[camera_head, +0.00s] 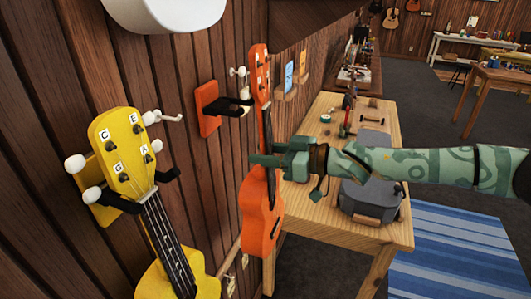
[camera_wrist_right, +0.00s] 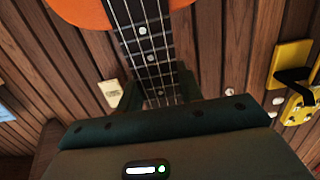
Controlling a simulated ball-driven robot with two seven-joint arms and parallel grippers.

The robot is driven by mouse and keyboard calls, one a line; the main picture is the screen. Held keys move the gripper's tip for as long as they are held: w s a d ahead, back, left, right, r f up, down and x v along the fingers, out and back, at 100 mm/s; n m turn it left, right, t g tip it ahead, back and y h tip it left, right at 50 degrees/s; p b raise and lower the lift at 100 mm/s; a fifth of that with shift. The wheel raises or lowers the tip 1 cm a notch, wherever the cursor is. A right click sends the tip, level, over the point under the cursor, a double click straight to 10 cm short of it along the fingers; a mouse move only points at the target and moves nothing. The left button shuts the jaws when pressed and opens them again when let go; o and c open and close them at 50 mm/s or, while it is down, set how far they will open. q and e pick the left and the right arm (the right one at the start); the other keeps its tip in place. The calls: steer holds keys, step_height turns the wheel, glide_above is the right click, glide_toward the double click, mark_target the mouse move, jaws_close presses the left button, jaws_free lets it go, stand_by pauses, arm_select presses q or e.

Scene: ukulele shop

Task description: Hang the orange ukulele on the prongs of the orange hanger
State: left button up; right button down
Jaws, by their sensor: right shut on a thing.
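The orange ukulele (camera_head: 262,222) is roughly upright in the head view, its headstock (camera_head: 260,68) at the top. My right gripper (camera_head: 270,160) is shut on its neck. In the right wrist view the gripper (camera_wrist_right: 160,92) has a finger on each side of the fretboard, and the orange body (camera_wrist_right: 85,10) shows at the top edge. The orange hanger (camera_head: 207,108) is on the wooden wall, left of the ukulele's headstock. Its dark prongs (camera_head: 236,106) reach toward the neck; I cannot tell whether they touch it. My left gripper is not in view.
A yellow ukulele (camera_head: 125,155) hangs on a yellow hanger (camera_head: 100,205) at the near left. A wooden workbench (camera_head: 325,230) with a grey case (camera_head: 370,200) stands under my right arm. A blue striped rug (camera_head: 450,255) lies on the floor at the right.

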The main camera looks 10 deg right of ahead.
steer(key=shift+a, duration=0.1)
steer(key=shift+r+b+x, duration=0.15)
steer(key=shift+b+x, duration=0.35)
steer(key=shift+x, duration=0.85)
steer(key=shift+r+b+x, duration=0.2)
steer(key=shift+b+x, duration=0.3)
steer(key=shift+x, duration=0.85)
steer(key=shift+r, duration=0.1)
steer(key=shift+f+b, duration=0.3)
steer(key=shift+f, duration=0.1)
steer(key=shift+f+b, duration=0.3)
steer(key=shift+f, duration=0.25)
steer(key=shift+w, duration=0.1)
